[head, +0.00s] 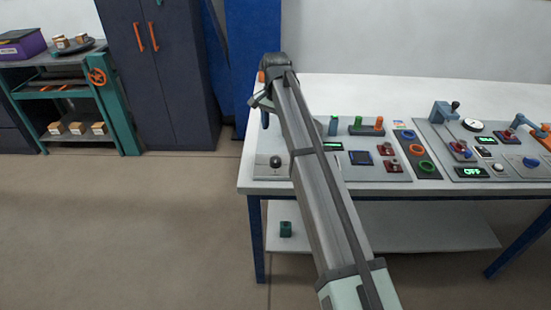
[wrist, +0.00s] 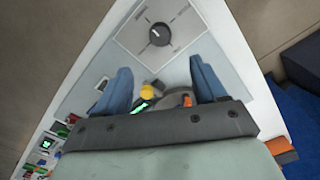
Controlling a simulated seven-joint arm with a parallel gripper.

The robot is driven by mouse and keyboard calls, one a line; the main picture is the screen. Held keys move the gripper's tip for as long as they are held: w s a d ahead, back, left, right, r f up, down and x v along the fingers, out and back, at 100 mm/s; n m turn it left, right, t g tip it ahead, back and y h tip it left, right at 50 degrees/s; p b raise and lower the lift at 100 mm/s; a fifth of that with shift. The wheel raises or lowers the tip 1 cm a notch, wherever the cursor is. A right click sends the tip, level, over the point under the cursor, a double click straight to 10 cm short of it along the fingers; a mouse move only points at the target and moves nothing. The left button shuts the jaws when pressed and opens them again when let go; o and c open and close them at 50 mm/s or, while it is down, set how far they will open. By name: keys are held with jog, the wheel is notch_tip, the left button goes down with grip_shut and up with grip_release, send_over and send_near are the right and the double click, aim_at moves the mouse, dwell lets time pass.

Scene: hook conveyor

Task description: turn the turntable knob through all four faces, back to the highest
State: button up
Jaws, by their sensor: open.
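A round black knob (wrist: 160,34) with a white pointer line sits on a pale square plate with small labels around it. In the head view a dark knob (head: 275,162) stands on a plate at the table's front left corner. My gripper (wrist: 159,65) is open, its two blue fingers spread wide with nothing between the tips. In the wrist view the knob lies beyond the fingertips, apart from them. In the head view my gripper (head: 264,108) is above the table's left end, mostly hidden by my arm. The label text is too small to read.
A yellow ball-topped part (wrist: 148,91) and a grey rounded part (wrist: 177,99) show near my gripper's base, partly covered. Panels with buttons, levers and displays (head: 465,150) fill the table's right side. A cabinet (head: 160,90) and a shelf rack (head: 75,95) stand at the left.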

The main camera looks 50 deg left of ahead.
aim_at(275, 159)
notch_tip(275, 159, down, 14)
jog(key=shift+r+m, duration=0.1)
jog(key=shift+m, duration=1)
jog(key=c, duration=1.1)
